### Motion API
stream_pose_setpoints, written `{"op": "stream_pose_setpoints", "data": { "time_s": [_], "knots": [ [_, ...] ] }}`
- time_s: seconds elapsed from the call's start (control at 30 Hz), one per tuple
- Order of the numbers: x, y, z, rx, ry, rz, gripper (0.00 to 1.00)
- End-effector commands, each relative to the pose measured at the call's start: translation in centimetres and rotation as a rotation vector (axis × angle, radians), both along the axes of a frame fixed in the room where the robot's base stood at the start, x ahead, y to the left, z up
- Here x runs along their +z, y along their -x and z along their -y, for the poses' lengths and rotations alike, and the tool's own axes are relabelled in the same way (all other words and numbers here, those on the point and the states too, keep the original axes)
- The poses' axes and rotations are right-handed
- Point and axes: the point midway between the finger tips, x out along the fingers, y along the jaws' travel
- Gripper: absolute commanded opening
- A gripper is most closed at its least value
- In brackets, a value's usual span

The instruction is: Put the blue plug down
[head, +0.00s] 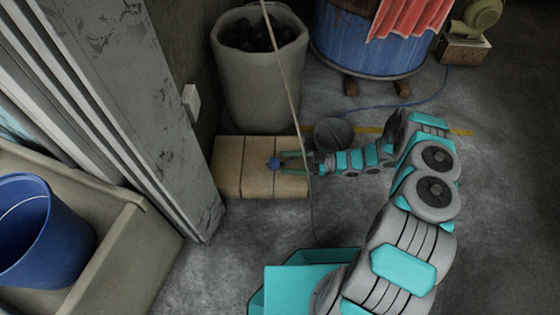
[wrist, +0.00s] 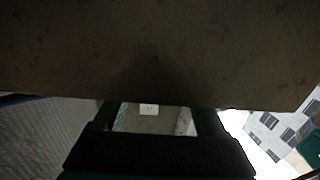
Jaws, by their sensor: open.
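The small blue plug (head: 273,163) is at the top of a row of pale tan blocks (head: 228,165) on the floor, in the head view. My gripper (head: 282,162) reaches in from the right, low over the blocks, with its fingers apart. The plug is at the fingertips; I cannot tell whether a finger touches it. In the wrist view the dark fingers (wrist: 162,118) stand apart, with a white wall box (wrist: 149,109) seen in the gap. The plug cannot be made out there. A brown surface fills the top of that view.
A grey bin (head: 260,85) of dark lumps stands behind the blocks, and a small grey bucket (head: 333,133) beside my wrist. A blue barrel (head: 365,45) and green blower (head: 478,18) stand at the back. A thin blue cord (head: 425,101) lies on the floor. A pale cord hangs in front.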

Motion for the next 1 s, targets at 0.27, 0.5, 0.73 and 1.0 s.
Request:
{"op": "stream_pose_setpoints", "data": {
  "time_s": [0.27, 0.5, 0.73, 1.0],
  "knots": [
    [0.3, 0.1, 5.9, -0.003, 0.000, 0.001, 0.74],
    [0.5, 0.2, 8.3, 0.001, -0.005, 0.001, 0.74],
    [0.6, -0.1, 8.7, -0.006, 0.007, 0.005, 0.74],
    [2.5, -8.1, 10.5, -0.180, 0.229, 0.077, 0.74]
  ]
}}
